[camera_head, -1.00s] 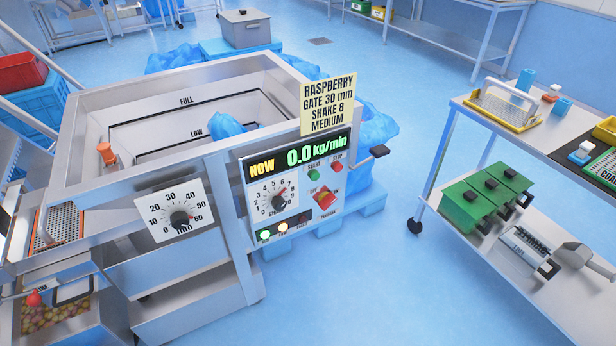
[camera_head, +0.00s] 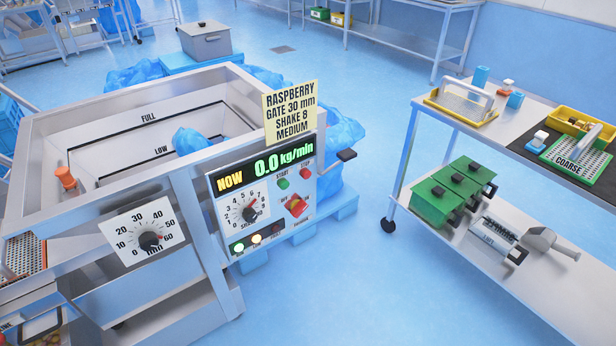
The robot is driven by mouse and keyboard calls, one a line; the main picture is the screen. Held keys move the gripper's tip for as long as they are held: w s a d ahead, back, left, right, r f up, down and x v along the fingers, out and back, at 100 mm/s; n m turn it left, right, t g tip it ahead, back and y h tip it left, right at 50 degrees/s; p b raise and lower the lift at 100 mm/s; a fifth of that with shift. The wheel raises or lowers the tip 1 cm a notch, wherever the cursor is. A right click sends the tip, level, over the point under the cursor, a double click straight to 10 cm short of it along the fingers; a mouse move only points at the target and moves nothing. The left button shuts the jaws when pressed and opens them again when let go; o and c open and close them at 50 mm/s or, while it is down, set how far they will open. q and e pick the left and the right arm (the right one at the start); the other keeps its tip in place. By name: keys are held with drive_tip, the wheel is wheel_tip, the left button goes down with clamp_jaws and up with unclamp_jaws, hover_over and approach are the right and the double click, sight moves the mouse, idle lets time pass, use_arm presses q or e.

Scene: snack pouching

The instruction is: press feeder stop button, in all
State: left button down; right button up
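The feeder (camera_head: 190,290) is a steel hopper machine at the left with a control panel on its front. The red stop button (camera_head: 305,172) is at the panel's upper right, beside the green start button (camera_head: 283,184). The display (camera_head: 264,164) reads NOW 0.0 kg/min. Below are the shake dial (camera_head: 248,212), a red rotary switch (camera_head: 297,206) and indicator lamps (camera_head: 257,239); the left lamp looks lit. A yellow card (camera_head: 290,112) reads RASPBERRY, GATE 30 mm, SHAKE 8, MEDIUM. The gate dial (camera_head: 149,240) points near 60. Neither gripper is in view.
A steel cart (camera_head: 408,150) stands at the right. It holds a COARSE screen (camera_head: 580,150), a yellow-framed tray (camera_head: 462,104) and green boxes (camera_head: 452,190) on its lower shelf. Blue floor between feeder and cart is clear. A black handle (camera_head: 346,155) sticks out from the panel's right side.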

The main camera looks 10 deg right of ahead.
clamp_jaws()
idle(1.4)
